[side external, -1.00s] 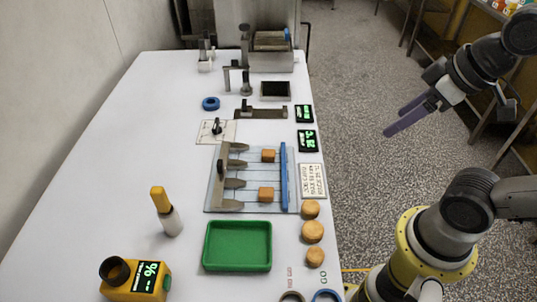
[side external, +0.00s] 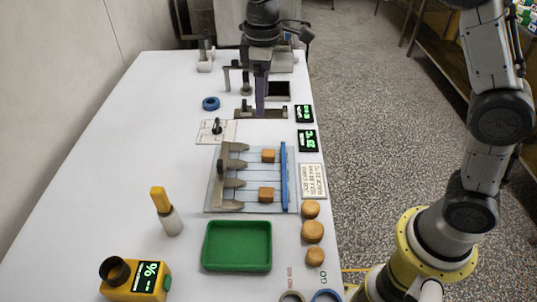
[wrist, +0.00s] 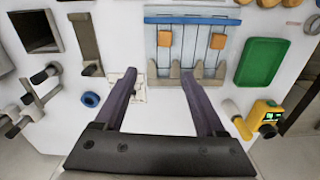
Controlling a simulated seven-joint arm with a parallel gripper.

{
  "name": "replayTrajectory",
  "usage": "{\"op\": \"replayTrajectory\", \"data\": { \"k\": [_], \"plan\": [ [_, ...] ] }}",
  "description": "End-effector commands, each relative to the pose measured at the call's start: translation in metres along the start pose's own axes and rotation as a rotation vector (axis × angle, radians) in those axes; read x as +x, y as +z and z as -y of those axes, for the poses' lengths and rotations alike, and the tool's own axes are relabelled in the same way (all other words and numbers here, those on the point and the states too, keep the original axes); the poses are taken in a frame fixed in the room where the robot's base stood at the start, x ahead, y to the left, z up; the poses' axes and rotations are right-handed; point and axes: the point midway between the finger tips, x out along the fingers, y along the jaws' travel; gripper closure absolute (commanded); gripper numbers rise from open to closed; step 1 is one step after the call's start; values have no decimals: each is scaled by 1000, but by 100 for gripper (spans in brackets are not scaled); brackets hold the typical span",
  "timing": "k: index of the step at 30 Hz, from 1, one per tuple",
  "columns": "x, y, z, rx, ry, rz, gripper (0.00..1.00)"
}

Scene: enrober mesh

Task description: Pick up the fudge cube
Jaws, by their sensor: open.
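Two caramel-brown fudge cubes rest on the wire mesh board (side external: 219,189). The farther cube (side external: 268,156) and the nearer cube (side external: 266,194) both lie between grey wedge-shaped fingers and a blue bar. In the wrist view the cubes show as one on the left (wrist: 165,39) and one on the right (wrist: 217,41). My gripper (side external: 261,113) points down above the far part of the table, beyond the mesh board, near a dark flat bar. Its two purple fingers are wide apart and empty in the wrist view (wrist: 157,77). Both cubes lie clear of the fingers.
A green tray (side external: 208,262), a yellow meter (side external: 152,280) and a yellow-capped bottle (side external: 167,213) stand at the near side. Several round tan pieces (side external: 313,231) line the right edge. Two green displays (side external: 305,141), a blue ring (side external: 211,103) and metal fixtures stand farther back. The left table is clear.

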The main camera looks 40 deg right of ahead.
Motion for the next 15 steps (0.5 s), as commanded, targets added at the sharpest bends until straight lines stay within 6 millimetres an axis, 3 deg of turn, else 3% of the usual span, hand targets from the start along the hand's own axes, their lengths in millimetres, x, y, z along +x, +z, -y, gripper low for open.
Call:
{"op": "replayTrajectory", "data": {
  "k": [15],
  "plan": [
    [80, 0, 6, -10, -12, 23, 28]
  ]
}}
